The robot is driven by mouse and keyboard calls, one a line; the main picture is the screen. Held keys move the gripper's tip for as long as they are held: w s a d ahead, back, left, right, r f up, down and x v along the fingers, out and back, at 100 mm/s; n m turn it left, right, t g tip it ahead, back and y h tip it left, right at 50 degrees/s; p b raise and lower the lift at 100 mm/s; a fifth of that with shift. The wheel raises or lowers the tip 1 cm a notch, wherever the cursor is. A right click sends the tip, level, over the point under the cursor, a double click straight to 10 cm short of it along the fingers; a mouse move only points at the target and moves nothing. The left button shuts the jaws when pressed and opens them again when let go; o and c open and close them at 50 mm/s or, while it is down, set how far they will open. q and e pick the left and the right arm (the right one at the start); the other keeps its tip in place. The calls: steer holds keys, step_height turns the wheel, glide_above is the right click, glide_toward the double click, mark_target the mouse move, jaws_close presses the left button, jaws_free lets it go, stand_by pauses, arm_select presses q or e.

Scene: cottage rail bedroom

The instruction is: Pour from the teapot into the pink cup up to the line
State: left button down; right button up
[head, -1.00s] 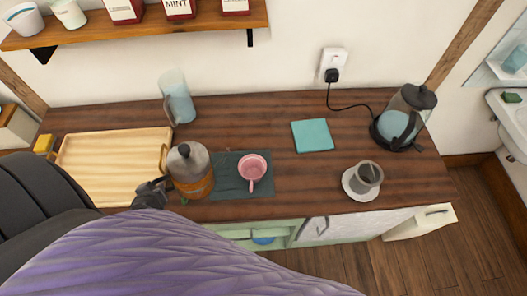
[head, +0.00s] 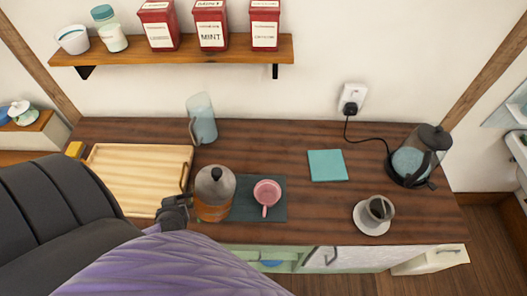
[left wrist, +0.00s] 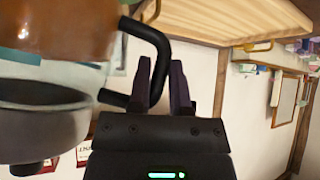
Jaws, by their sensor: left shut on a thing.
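The teapot (head: 214,194), with a grey lid and an amber lower body, stands on the counter at the left edge of the dark mat. The pink cup (head: 267,192) is upright on the mat (head: 280,213), just right of the teapot, its handle toward me. The line inside the cup is too small to make out. My left gripper (head: 176,206) is at the teapot's left side. In the left wrist view my left gripper (left wrist: 164,88) is shut on the teapot's black handle (left wrist: 152,40). My right gripper is not in view.
A wooden tray (head: 120,153) lies left of the teapot, and a clear jug (head: 201,122) stands behind it. A teal cloth (head: 327,166), a grey cup on a saucer (head: 371,227) and a kettle (head: 420,160) are to the right. A shelf (head: 190,52) with red tins hangs above.

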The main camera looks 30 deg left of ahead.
arm_select(q)
steer(key=shift+w+d+r+m+g+y, duration=0.2)
steer(key=shift+w+d+m+g+y, duration=0.25)
steer(key=shift+w+g, duration=0.2)
steer(key=shift+d, duration=0.1)
steer(key=shift+w+r, duration=0.1)
stand_by(0.6)
steer(key=shift+r, duration=0.1)
stand_by(0.6)
steer(key=shift+w+d, duration=0.1)
steer(key=shift+w+d+r, duration=0.1)
steer(key=shift+r, duration=0.1)
stand_by(0.9)
